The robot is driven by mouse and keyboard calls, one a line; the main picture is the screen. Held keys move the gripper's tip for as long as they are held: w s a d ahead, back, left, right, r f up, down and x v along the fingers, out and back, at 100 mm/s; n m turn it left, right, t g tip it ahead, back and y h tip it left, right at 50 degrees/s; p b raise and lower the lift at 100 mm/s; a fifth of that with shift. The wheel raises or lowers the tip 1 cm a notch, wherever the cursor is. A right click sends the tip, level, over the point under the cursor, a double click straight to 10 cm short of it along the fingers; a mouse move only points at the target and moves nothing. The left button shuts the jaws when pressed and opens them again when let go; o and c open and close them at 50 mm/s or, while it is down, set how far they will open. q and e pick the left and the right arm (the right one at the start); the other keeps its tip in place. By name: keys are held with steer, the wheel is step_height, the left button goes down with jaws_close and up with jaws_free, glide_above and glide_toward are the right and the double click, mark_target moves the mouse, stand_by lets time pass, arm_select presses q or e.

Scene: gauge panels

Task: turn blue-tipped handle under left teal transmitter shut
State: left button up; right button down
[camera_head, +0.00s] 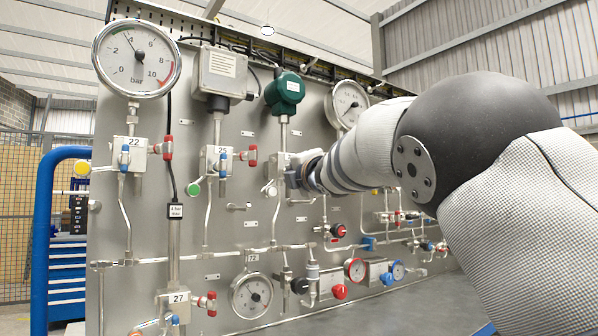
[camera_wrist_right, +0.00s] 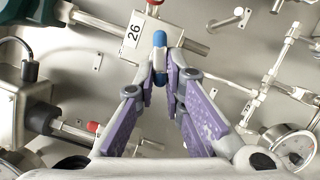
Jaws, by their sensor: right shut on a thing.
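The teal transmitter (camera_head: 285,93) hangs on the upper middle of the panel in the head view. Its edge also shows at the top left of the wrist view (camera_wrist_right: 14,22). Below it is a metal valve block, labelled 26 in the wrist view (camera_wrist_right: 143,22). The blue-tipped handle (camera_wrist_right: 160,39) sits at this block, between the purple-padded fingers of my right gripper (camera_wrist_right: 163,72). The gripper is shut on it. In the head view my right gripper (camera_head: 299,174) is at the block, and my wrist hides most of the handle. My left gripper is out of view.
Valve blocks 22 (camera_head: 128,151) and 25 (camera_head: 214,160) with red handles stand to the left. A grey box (camera_head: 222,72) and round gauges (camera_head: 137,58) are above. Pipes, small valves and a lower gauge (camera_head: 251,295) crowd the panel below.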

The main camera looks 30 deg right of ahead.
steer(key=m, duration=0.2)
steer(key=m+g, duration=0.1)
steer(key=shift+r+m, duration=0.3)
steer(key=shift+m, duration=0.1)
steer(key=c, duration=1.7)
jaws_free()
steer(key=shift+w, duration=0.1)
steer(key=shift+a, duration=0.1)
